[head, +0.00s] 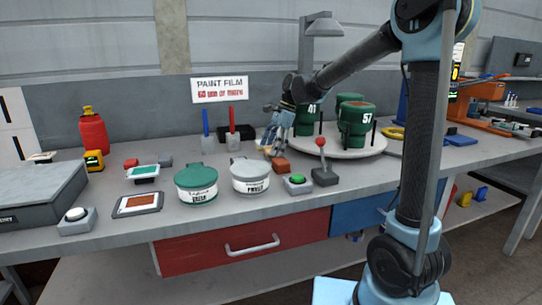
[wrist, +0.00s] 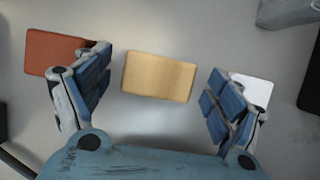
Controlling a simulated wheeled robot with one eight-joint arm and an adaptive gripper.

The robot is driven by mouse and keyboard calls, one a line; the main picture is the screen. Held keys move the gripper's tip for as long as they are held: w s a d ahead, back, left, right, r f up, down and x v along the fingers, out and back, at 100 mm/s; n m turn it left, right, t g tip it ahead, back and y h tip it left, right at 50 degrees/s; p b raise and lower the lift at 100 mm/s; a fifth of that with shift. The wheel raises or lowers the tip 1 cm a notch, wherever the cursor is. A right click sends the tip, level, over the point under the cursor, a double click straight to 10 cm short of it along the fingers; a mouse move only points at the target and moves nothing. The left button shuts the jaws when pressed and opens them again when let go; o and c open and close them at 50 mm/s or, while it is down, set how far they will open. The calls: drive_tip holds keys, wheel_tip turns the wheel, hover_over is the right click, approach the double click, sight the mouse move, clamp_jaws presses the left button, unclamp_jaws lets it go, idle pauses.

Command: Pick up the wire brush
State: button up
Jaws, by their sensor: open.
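My gripper (head: 270,141) reaches down over the bench, left of the round turntable and behind the grey tin. In the wrist view my gripper (wrist: 158,92) is open, its two blue-padded fingers spread wide. A plain tan block (wrist: 158,76) lies between the fingers, with gaps on both sides. It may be the wire brush, but no bristles show and I cannot confirm it. A red-brown block (wrist: 48,52) lies by the left finger, partly hidden by it. A white block (wrist: 252,88) is partly behind the right finger.
A grey tin (head: 250,177) and a green tin (head: 196,186) stand in front. A green button box (head: 298,184) and a red-knobbed lever (head: 324,168) are to the right. Green pots (head: 356,127) stand on the turntable (head: 338,152). The bench's front strip is mostly clear.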

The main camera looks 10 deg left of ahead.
sight(270, 148)
drive_tip(key=shift+s+a+f, duration=0.1)
drive_tip(key=shift+a+f, duration=0.1)
drive_tip(key=shift+f, duration=0.3)
drive_tip(key=c, duration=1.2)
drive_tip(key=shift+r, duration=0.1)
wheel_tip(270, 148, up, 10)
drive_tip(key=shift+f, duration=0.1)
